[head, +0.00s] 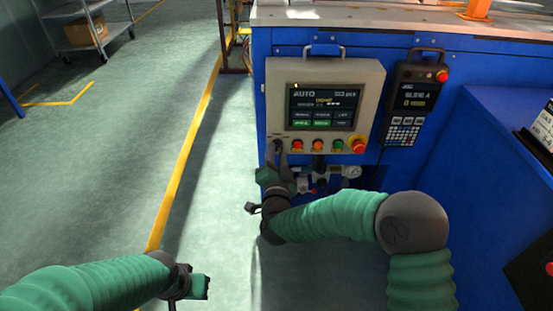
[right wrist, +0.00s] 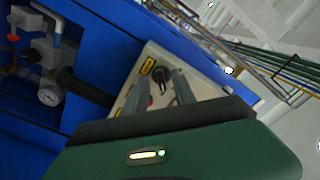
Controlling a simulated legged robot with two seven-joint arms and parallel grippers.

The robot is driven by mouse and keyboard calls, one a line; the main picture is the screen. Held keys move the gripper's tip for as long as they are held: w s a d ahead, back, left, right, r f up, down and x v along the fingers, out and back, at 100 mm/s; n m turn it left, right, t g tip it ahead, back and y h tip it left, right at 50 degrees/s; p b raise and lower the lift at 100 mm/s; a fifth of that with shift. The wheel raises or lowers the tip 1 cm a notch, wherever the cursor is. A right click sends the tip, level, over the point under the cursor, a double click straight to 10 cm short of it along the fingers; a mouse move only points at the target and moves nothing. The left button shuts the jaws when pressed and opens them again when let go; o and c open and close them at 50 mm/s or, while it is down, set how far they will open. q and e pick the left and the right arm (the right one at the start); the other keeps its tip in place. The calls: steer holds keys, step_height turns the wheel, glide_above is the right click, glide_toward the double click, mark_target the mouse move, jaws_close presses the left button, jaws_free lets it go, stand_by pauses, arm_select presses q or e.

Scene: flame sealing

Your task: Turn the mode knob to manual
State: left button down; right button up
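The beige control panel (head: 372,75) hangs on the blue machine, and its lit screen (head: 320,107) reads AUTO. The mode knob sits at the panel's lower left, mostly covered by my right gripper (head: 278,150) in the head view. In the right wrist view the black knob (right wrist: 161,75) shows beside a yellow label (right wrist: 147,66). My right gripper's two fingers (right wrist: 165,92) stand apart at the panel face, with the knob between their tips; contact is unclear. My left gripper (head: 201,287) is low at the left, away from the panel; its finger opening cannot be made out.
Several coloured buttons and a red emergency stop (head: 359,146) line the panel's bottom, right of my right gripper. Gauges and valves (head: 350,171) sit just below. A handheld pendant (head: 411,95) hangs at right. The floor at left is clear up to a cart (head: 90,35).

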steer(key=shift+w, duration=0.2)
jaws_close()
stand_by(0.4)
